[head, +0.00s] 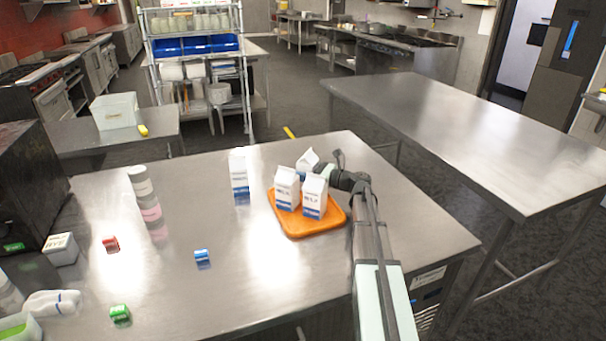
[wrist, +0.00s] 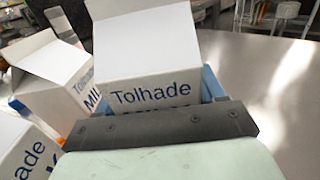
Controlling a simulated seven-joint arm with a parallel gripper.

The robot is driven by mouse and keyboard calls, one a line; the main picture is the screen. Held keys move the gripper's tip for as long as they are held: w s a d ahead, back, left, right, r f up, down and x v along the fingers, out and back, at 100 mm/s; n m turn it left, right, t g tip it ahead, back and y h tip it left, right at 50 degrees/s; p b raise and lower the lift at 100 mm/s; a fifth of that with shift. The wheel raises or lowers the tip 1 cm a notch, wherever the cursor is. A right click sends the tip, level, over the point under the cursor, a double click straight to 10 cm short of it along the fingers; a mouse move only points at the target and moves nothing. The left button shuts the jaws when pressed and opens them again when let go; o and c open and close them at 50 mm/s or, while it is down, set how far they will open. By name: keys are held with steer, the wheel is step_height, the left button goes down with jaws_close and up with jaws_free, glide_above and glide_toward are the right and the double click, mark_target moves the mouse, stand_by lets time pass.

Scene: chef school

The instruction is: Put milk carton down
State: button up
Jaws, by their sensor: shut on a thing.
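An orange tray (head: 298,228) lies on the steel table. Two white-and-blue milk cartons (head: 287,189) (head: 313,197) stand upright on it. A third milk carton (head: 306,161) is behind them at the tray's far side, mostly hidden. My gripper (head: 324,168) is shut on this rear carton. In the wrist view the held carton (wrist: 150,60) fills the middle, printed "Tolhade", with the two other cartons (wrist: 52,80) (wrist: 22,150) close on its left. The held carton's base is hidden, so I cannot tell whether it touches the tray.
Another milk carton (head: 239,178) stands on the table left of the tray. Stacked tubs (head: 141,186), a blue can (head: 202,258), a red can (head: 111,245) and a green can (head: 120,315) are further left. Bare steel table surface lies between them and the tray.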

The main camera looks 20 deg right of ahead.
steer(key=shift+f, duration=0.4)
steer(key=o, duration=1.4)
steer(key=shift+f, duration=0.15)
steer(key=v, duration=1.2)
